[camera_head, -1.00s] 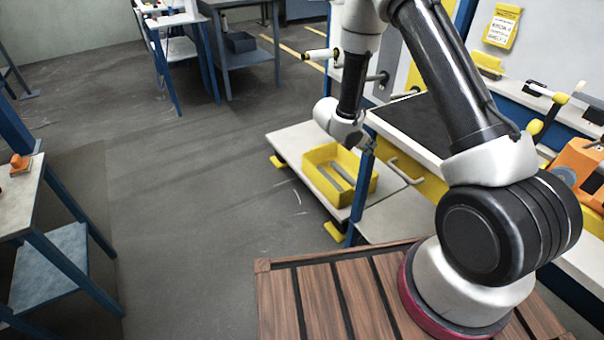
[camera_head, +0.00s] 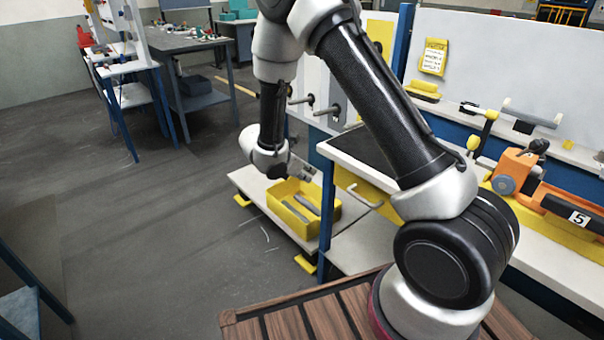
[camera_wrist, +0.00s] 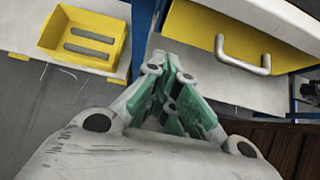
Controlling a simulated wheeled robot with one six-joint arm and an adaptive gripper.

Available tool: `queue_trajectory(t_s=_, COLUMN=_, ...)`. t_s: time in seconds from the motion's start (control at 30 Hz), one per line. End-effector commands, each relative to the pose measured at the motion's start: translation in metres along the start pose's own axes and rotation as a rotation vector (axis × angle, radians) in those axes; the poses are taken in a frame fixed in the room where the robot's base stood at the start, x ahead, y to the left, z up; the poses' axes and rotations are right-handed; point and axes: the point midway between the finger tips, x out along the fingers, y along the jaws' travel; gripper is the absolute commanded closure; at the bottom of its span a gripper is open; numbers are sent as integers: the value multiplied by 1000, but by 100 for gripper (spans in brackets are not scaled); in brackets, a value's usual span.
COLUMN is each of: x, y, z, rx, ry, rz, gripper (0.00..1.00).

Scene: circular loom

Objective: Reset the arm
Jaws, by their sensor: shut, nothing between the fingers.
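My gripper (camera_head: 302,170) hangs at the end of my bent arm, over the low shelf and beside the workbench. In the wrist view my gripper (camera_wrist: 172,88) shows its green-padded fingers drawn together, with nothing between them. A yellow bin (camera_head: 294,232) with grey bars in it stands on the low white shelf (camera_head: 248,184), below my gripper. The bin also shows at the upper left of the wrist view (camera_wrist: 112,22), apart from the fingers.
The workbench (camera_head: 370,240) with a yellow front and a grey handle (camera_head: 366,196) stands close to my gripper; the handle (camera_wrist: 243,64) also shows in the wrist view. Open floor (camera_head: 150,240) lies to the left.

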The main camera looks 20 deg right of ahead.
Motion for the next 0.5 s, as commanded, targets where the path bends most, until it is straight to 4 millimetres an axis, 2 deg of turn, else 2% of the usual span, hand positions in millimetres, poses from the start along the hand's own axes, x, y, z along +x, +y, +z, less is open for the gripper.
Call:
queue_trajectory(t_s=0.1, x=-15, y=1, z=0, rx=0, ry=0, rz=2, gripper=100)
queue_trajectory(t_s=0.33, x=-22, y=0, z=1, rx=21, ry=-3, rz=-2, gripper=100)
queue_trajectory(t_s=0.43, x=-18, y=-19, z=3, rx=104, ry=-4, rz=-64, gripper=100)
queue_trajectory(t_s=0.5, x=-14, y=-43, z=2, rx=176, ry=-3, rz=-137, gripper=100)
